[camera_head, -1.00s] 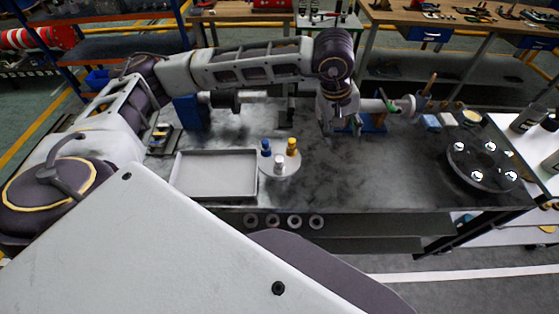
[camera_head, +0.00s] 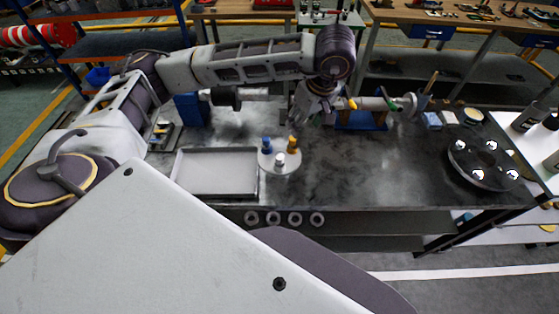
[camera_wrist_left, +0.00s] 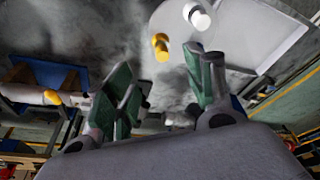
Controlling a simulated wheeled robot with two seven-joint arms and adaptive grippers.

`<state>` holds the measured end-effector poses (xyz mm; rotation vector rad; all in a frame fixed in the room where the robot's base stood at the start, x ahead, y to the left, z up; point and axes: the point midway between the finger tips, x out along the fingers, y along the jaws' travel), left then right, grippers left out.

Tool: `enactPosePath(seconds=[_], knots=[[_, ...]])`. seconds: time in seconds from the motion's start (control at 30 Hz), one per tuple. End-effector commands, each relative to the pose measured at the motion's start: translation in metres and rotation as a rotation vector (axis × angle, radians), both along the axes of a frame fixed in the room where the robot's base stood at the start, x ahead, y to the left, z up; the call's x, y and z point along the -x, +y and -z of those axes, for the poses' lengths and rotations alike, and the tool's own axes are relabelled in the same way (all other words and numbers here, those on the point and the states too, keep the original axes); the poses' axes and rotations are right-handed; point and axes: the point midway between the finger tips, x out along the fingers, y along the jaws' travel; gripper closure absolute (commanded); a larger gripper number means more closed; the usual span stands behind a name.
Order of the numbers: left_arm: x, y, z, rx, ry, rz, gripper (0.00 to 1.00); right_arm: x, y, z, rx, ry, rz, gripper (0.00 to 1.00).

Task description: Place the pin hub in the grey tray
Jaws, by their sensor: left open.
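The pin hub (camera_head: 279,167) is a pale round disc on the dark table, with a blue, a yellow and a white pin standing on it. The grey tray (camera_head: 217,193) lies just left of it, flat and empty. In the left wrist view, part of the hub (camera_wrist_left: 177,22) shows beyond the fingertips, with its yellow and white pins; the tray (camera_wrist_left: 262,28) is to its right. My left gripper (camera_head: 297,116) is above the table, behind the hub and apart from it. Its green fingers (camera_wrist_left: 162,75) are spread, with nothing between them. My right gripper is not in view.
A blue stand (camera_head: 362,121) carrying a horizontal shaft part is right of my left gripper. A dark disc (camera_head: 482,165) with shiny domes sits at the table's right. Several rings (camera_head: 272,219) lie on the lower shelf. The table's centre right is clear.

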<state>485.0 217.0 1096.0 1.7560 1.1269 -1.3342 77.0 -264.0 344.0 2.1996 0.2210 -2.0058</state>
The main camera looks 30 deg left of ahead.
Motion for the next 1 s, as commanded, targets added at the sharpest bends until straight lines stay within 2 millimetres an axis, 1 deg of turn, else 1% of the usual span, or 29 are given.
enactPosePath(seconds=[0.17, 0.27, 0.67, 0.9, 1.0], knots=[[0.000, 0.000, 0.002, 0.000, 0.000, 0.001, 0.46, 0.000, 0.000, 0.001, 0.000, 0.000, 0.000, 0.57], [-0.001, 0.002, 0.007, -0.001, 0.001, 0.001, 0.46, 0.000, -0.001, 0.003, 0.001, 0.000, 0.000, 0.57], [-0.005, 0.012, 0.047, 0.000, 0.002, 0.001, 0.46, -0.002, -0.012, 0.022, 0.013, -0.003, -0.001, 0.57], [-0.008, 0.018, 0.071, 0.001, 0.001, 0.000, 0.46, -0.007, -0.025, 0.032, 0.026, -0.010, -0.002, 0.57], [-0.009, 0.020, 0.079, 0.000, 0.002, 0.001, 0.46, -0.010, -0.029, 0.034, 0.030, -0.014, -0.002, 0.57]])
